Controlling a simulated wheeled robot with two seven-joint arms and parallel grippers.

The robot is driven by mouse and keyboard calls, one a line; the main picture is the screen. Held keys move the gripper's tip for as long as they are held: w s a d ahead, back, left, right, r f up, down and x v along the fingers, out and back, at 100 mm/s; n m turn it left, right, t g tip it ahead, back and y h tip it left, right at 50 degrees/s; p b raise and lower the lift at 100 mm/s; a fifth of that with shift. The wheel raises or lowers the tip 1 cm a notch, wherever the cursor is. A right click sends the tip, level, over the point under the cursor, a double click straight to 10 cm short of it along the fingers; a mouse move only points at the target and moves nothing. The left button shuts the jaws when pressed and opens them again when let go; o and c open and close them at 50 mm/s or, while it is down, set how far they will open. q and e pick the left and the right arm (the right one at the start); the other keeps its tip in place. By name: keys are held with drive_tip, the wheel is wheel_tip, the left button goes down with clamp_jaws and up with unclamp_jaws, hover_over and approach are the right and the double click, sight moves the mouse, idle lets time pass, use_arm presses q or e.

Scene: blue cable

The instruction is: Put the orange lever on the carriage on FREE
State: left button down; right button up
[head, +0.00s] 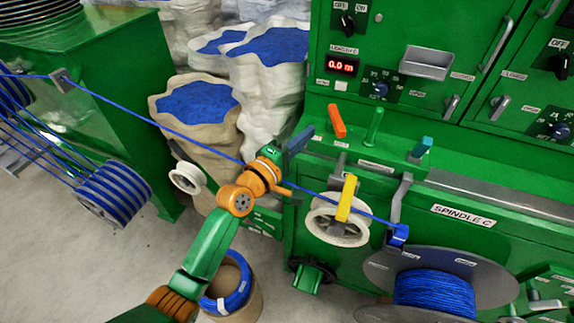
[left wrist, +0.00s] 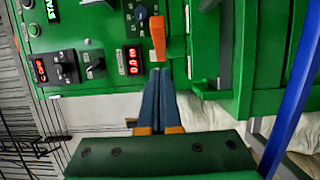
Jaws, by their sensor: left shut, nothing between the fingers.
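The orange lever (head: 337,121) stands tilted on the green machine, left of a green post. In the left wrist view the orange lever (left wrist: 158,38) is just beyond my fingertips, with a small gap seen between them. My left gripper (head: 308,131) is left of and slightly below the lever in the head view. Its dark blue fingers (left wrist: 160,75) are shut with nothing between them. I cannot read a FREE label near the lever. My right gripper is not in view.
A blue cable (head: 130,104) runs from the left past my left wrist to a blue guide (head: 397,235). A yellow lever (head: 347,198) stands over a white pulley (head: 337,225). A green post (head: 374,125) and a cyan-topped lever (head: 421,147) stand right of the orange lever.

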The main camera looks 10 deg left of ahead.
use_arm(q)
drive_tip(key=s, duration=0.9)
drive_tip(key=s+a+f+m+g+y, duration=0.2)
drive_tip(key=f, duration=0.8)
drive_tip(key=s+a+f+m+g+y, duration=0.2)
drive_tip(key=s+f, duration=0.1)
drive_tip(key=f, duration=0.7)
drive_tip(key=s+a+f+m+g+y, duration=0.1)
drive_tip(key=s+a+f+g+y, duration=0.1)
drive_tip(key=f, duration=0.8)
drive_tip(key=s+a+f+m+g+y, duration=0.1)
drive_tip(key=s+a+f+m+g, duration=0.1)
drive_tip(key=s+f, duration=0.3)
drive_tip(key=s+a+f+m+g+y, duration=0.1)
drive_tip(key=s+a+f+m+g, duration=0.2)
drive_tip(key=s, duration=1.1)
drive_tip(key=s+a+f+m+g+y, duration=0.1)
drive_tip(key=s+a+f+m+g, duration=0.2)
drive_tip(key=s+f, duration=0.6)
drive_tip(key=shift+s+a+m, duration=0.3)
drive_tip(key=shift+a+m, duration=0.4)
drive_tip(key=shift+a, duration=0.3)
